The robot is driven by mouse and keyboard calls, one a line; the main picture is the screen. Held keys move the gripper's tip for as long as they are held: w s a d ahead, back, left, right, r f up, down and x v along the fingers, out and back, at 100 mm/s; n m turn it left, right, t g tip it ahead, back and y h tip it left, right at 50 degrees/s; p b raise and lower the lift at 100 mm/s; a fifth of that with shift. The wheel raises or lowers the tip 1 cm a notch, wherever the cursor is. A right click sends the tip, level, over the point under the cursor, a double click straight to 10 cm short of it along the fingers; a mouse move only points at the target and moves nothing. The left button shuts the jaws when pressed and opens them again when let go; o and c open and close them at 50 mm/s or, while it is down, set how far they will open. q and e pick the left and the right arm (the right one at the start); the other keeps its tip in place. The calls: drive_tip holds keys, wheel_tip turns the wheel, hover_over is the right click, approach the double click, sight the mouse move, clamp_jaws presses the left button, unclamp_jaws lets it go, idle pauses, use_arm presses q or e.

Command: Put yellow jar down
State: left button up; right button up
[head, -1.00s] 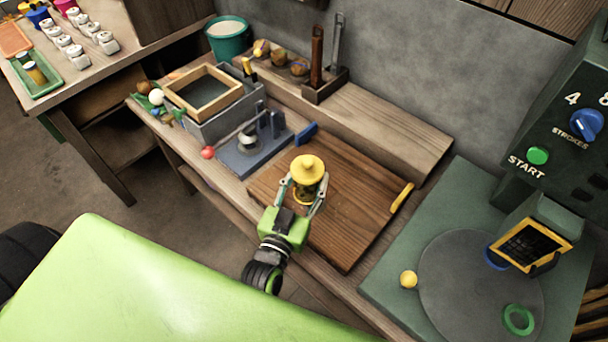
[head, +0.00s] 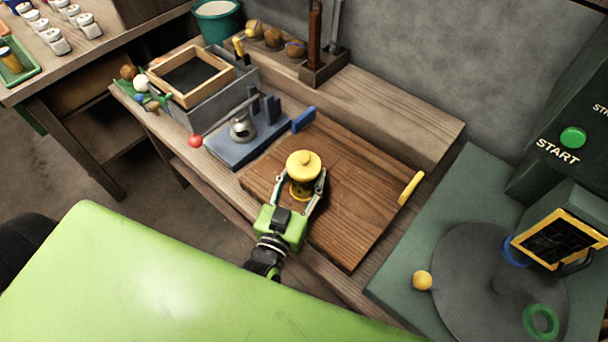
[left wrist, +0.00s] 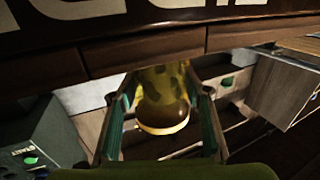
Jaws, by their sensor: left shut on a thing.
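The yellow jar (head: 303,163) has a round knobbed lid and stands upright over the brown wooden board (head: 350,215). Its body, yellow with darker patches, shows in the left wrist view (left wrist: 162,95). My left gripper (head: 303,188) is shut on the jar, with one finger on each side of its body. I cannot tell whether the jar's base touches the board. My right gripper is not in view.
The board has a blue handle (head: 304,120) and a yellow handle (head: 411,187). A blue-based lever press (head: 240,140) stands left of it, and a green machine with a round plate (head: 470,290) stands right. The board around the jar is clear.

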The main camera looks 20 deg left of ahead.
use_arm(q)
drive_tip(key=o, duration=1.4)
drive_tip(key=shift+f, duration=0.2)
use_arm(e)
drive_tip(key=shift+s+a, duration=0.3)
